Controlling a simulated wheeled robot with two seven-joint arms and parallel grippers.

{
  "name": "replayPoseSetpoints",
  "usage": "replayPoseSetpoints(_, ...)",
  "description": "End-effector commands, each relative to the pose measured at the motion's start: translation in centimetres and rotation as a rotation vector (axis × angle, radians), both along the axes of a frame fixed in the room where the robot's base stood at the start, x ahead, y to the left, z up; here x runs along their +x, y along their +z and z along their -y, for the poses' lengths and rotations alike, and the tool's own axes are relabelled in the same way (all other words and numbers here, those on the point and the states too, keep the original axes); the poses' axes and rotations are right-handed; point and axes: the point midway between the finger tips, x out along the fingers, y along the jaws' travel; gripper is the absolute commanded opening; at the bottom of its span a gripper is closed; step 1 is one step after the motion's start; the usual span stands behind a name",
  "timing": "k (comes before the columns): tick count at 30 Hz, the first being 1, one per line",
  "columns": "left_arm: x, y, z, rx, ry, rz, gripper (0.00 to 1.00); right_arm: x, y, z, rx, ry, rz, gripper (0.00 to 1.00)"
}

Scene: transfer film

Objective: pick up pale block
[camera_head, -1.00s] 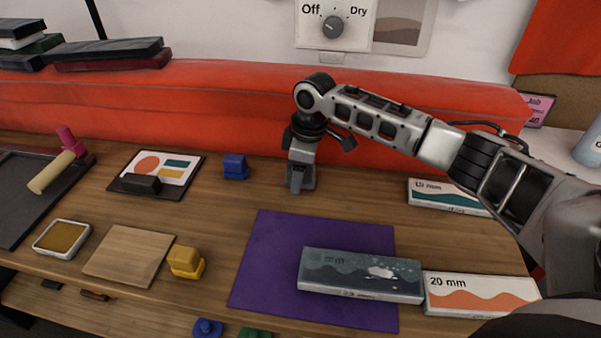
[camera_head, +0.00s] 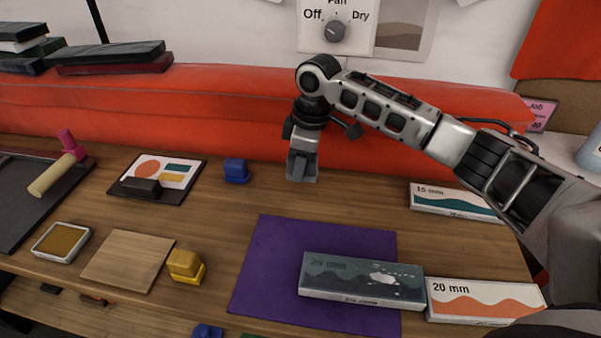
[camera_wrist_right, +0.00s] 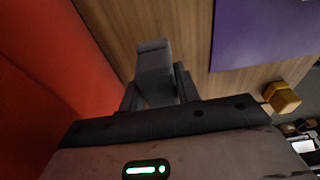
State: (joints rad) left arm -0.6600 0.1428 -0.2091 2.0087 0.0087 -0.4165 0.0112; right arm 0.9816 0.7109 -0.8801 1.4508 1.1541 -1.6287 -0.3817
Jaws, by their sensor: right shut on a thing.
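My right gripper (camera_head: 302,172) is above the wooden table, in front of the red cushioned back and beyond the purple mat. In the right wrist view a grey block (camera_wrist_right: 153,58) sits between the fingers of my right gripper (camera_wrist_right: 158,88), which is shut on it. It is the only block there that fits the pale block, though it looks grey in this light. In the head view the block is mostly hidden by the fingers. My left gripper is not in view.
A blue block (camera_head: 236,170) stands left of the gripper. A purple mat (camera_head: 265,265) carries a grey box (camera_head: 362,280); a 20 mm box (camera_head: 485,300) is beside it. A yellow block (camera_head: 185,266) stands near a wooden board (camera_head: 128,262). A 15 mm box (camera_head: 452,202) lies right.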

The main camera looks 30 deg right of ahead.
Motion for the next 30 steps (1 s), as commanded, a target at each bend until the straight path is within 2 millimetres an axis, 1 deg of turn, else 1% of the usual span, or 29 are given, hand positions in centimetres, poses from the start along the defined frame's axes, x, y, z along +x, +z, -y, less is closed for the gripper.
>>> replayPoseSetpoints(1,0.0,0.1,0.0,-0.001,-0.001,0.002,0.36,-0.9,1.0,0.0,-0.004,0.003,0.003,0.06)
replayPoseSetpoints(6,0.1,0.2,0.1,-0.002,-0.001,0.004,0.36,-3.9,4.8,-0.8,-0.003,0.003,0.004,0.06)
replayPoseSetpoints(12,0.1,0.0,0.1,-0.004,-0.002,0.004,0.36,-8.3,6.7,-1.7,-0.004,0.003,0.002,0.06)
replayPoseSetpoints(16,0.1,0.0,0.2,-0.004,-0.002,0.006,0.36,-10.4,7.7,-2.2,-0.004,0.002,0.0,0.06)
replayPoseSetpoints(18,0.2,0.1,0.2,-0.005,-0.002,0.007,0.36,-11.3,8.1,-2.4,-0.004,0.001,0.0,0.06)
replayPoseSetpoints(22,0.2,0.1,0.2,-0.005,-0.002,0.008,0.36,-12.3,8.6,-2.6,-0.003,0.0,0.0,0.06)
replayPoseSetpoints(30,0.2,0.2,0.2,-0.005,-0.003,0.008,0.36,-12.9,8.8,-2.7,-0.002,-0.002,-0.002,0.06)
